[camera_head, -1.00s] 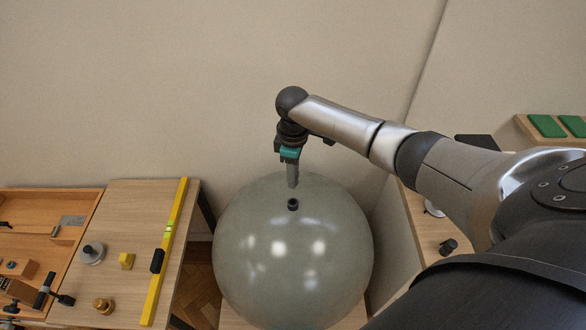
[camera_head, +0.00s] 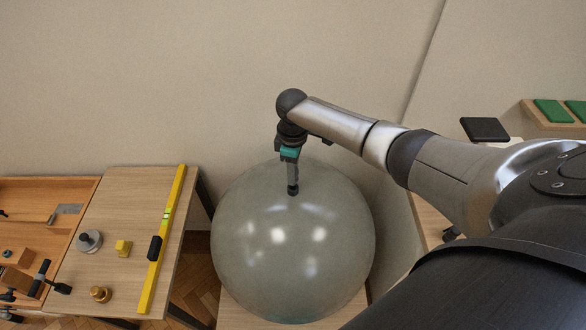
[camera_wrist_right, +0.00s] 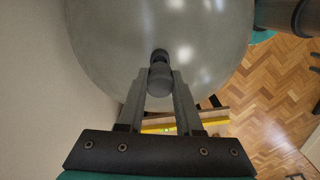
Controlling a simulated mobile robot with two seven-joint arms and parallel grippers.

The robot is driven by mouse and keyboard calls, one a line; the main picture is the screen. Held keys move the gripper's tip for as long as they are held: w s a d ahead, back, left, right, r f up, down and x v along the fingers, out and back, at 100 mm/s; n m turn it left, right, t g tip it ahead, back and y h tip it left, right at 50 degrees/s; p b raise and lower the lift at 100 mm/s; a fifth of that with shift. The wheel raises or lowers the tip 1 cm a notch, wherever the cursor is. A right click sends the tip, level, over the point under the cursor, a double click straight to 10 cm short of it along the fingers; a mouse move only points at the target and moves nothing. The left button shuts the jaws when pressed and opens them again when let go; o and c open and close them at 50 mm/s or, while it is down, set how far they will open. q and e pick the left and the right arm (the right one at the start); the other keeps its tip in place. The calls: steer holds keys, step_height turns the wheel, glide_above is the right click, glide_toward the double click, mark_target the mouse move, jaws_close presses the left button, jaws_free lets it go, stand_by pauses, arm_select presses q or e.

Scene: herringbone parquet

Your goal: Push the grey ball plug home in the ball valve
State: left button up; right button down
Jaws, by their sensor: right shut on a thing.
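A large grey-green ball (camera_head: 290,260) stands at the centre of the head view. The dark ball valve (camera_head: 293,190) sits near its top, facing me. My right gripper (camera_head: 293,182) comes down from above, its fingertips at the valve. In the right wrist view my right gripper (camera_wrist_right: 160,92) is shut on the grey ball plug (camera_wrist_right: 160,81), a short cylinder between the fingertips. The dark valve (camera_wrist_right: 159,56) shows just beyond the plug, in line with it. I cannot tell how deep the plug sits in the valve. My left gripper is not in view.
Green pads (camera_head: 552,111) lie at right. A wall stands close behind the ball.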

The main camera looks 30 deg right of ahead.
steer(key=shift+p, duration=0.65)
stand_by(1.4)
steer(key=shift+f+b, duration=1.15)
steer(key=shift+f, duration=0.5)
steer(key=c, duration=0.5)
jaws_free()
steer(key=shift+r, duration=0.1)
step_height(320, 180, up, 15)
steer(key=p, duration=0.2)
stand_by(0.5)
